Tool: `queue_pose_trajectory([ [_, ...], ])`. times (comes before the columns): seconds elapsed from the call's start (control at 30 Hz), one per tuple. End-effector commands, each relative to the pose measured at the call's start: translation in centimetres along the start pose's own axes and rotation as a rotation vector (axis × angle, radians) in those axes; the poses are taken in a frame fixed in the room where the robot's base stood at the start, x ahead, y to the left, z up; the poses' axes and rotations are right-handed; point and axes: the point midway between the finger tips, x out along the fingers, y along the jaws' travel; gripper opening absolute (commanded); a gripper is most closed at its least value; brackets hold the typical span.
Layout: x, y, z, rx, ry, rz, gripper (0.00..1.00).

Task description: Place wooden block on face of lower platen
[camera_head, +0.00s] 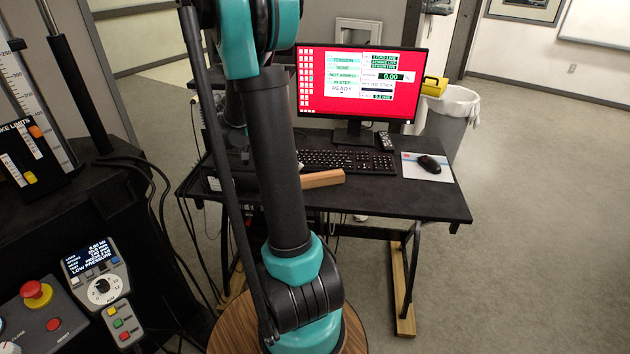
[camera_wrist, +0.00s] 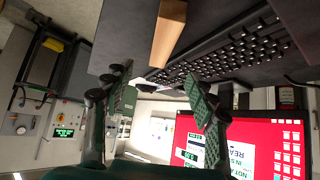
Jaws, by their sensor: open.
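In the head view my arm covers the block's left surroundings, and I cannot make out the gripper there. The lower platen cannot be made out in either view.
The dark desk (camera_head: 430,200) carries a monitor (camera_head: 350,120), a keyboard (camera_head: 345,160), a mouse (camera_head: 428,162) on a pad and a small remote. A control panel with a red stop button (camera_head: 36,292) and cables stand at left. The floor at right is clear.

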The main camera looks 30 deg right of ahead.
Motion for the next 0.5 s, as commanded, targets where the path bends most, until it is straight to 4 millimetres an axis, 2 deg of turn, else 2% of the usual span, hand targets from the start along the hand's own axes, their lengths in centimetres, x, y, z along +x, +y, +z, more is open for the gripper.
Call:
queue_pose_trajectory([
  [0.1, 2.5, 0.0, 0.0, 0.001, 0.000, 0.002, 0.57],
  [0.3, 6.2, 0.0, 0.0, 0.000, -0.001, 0.001, 0.57],
  [0.5, 8.0, 0.0, 0.1, -0.002, -0.001, 0.000, 0.57],
])
